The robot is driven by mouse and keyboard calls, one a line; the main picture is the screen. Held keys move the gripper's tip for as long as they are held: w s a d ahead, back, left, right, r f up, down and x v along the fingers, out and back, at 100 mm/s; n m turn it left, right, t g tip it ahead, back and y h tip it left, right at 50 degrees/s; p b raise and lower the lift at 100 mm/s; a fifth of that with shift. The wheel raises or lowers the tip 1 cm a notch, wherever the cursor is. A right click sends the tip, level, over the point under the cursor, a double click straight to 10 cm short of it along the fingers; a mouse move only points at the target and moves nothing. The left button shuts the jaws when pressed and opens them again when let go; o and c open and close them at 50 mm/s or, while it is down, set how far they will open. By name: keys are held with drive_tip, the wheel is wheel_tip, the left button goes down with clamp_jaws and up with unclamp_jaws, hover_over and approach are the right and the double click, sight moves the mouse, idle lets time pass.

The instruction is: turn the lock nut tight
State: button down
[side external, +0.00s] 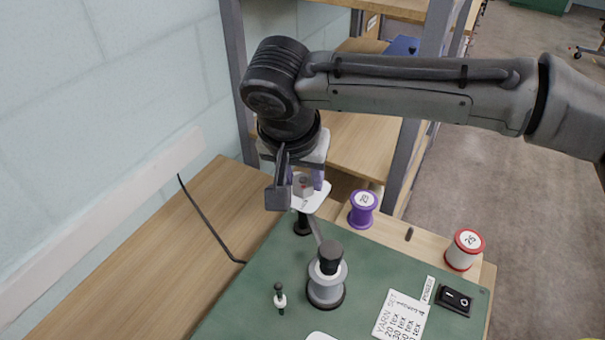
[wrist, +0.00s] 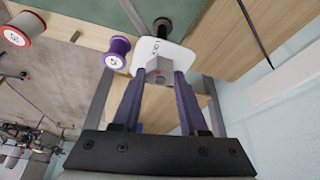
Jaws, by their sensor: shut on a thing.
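The lock nut (wrist: 157,67) is a small grey faceted block with a red mark, in front of a white plate (wrist: 175,53). In the side view the nut (side external: 302,183) is partly hidden by my gripper, and the white plate (side external: 312,201) sits on a black post (side external: 302,226). My gripper (wrist: 158,73) is shut on the nut, with one purple-grey finger on each side of it. In the side view my gripper (side external: 300,184) reaches down from the wrist to the plate. Any thread behind the nut is hidden.
A purple spool (side external: 363,209) and a red-and-white spool (side external: 465,250) stand on the wooden strip to the right. On the green mat (side external: 250,295) are a grey cylinder with a black knob (side external: 327,283), a small post (side external: 280,299), a card (side external: 400,316) and a switch (side external: 453,299).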

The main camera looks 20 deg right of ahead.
drive_tip(key=shift+r, duration=0.1)
drive_tip(key=shift+c, duration=2.2)
unclamp_jaws()
drive_tip(key=v, duration=1.3)
drive_tip(key=shift+r, duration=0.35)
drive_tip(key=shift+s, duration=0.1)
